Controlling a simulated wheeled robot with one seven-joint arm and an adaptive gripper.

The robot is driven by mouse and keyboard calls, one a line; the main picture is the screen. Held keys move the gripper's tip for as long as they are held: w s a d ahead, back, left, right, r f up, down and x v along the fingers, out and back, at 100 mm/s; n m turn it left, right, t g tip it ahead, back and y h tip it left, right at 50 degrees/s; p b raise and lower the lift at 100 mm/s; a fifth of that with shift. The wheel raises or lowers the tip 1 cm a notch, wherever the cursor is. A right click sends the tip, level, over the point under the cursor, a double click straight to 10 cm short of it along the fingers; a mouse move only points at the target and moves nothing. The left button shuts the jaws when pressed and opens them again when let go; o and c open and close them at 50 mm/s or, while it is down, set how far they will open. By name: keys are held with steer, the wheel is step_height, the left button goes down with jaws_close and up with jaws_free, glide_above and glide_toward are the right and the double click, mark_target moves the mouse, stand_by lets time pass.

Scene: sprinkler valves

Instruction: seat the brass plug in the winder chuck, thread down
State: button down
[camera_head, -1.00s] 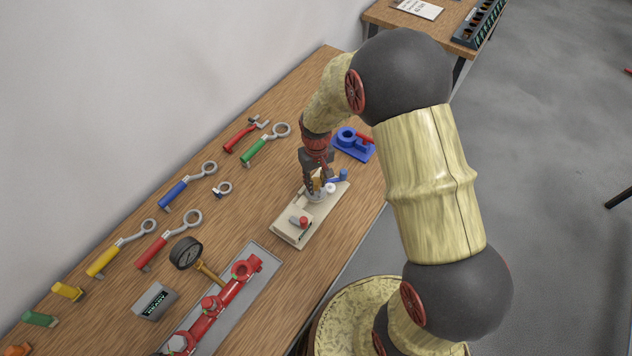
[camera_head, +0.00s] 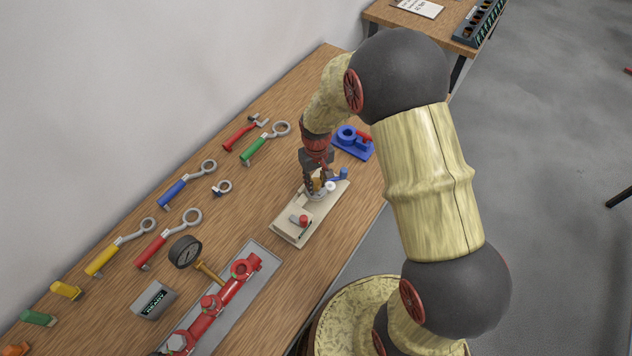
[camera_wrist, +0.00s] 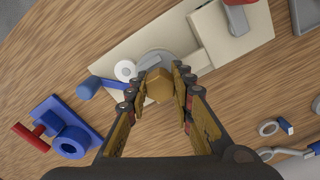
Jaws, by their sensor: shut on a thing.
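The beige winder (camera_head: 287,228) lies on the wooden bench, with a grey round chuck (camera_wrist: 152,59), a white knob (camera_wrist: 125,70) and a blue crank handle (camera_wrist: 88,88). My gripper (camera_wrist: 160,78) is shut on the brass plug (camera_wrist: 159,87), one finger on each side of it. In the head view the plug (camera_head: 317,185) is at the chuck, low between the fingertips. The plug's lower end and thread are hidden, so I cannot tell whether it is inside the chuck or just above it.
A blue fixture with a red handle (camera_head: 366,139) stands beyond the winder. Several coloured ring wrenches, a gauge (camera_head: 186,252), a small display box (camera_head: 154,299) and a red pipe manifold (camera_head: 222,300) on a grey tray lie on the bench. Bare wood borders the winder's left.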

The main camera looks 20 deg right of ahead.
steer(key=shift+r+p, duration=0.45)
steer(key=shift+r, duration=0.15)
steer(key=shift+d, duration=0.1)
stand_by(0.6)
steer(key=shift+f+b, duration=0.35)
steer(key=shift+f, duration=0.3)
stand_by(1.0)
steer(key=shift+r, duration=0.1)
steer(key=shift+r+p, duration=0.45)
steer(key=shift+r, duration=0.1)
steer(key=shift+f, duration=0.2)
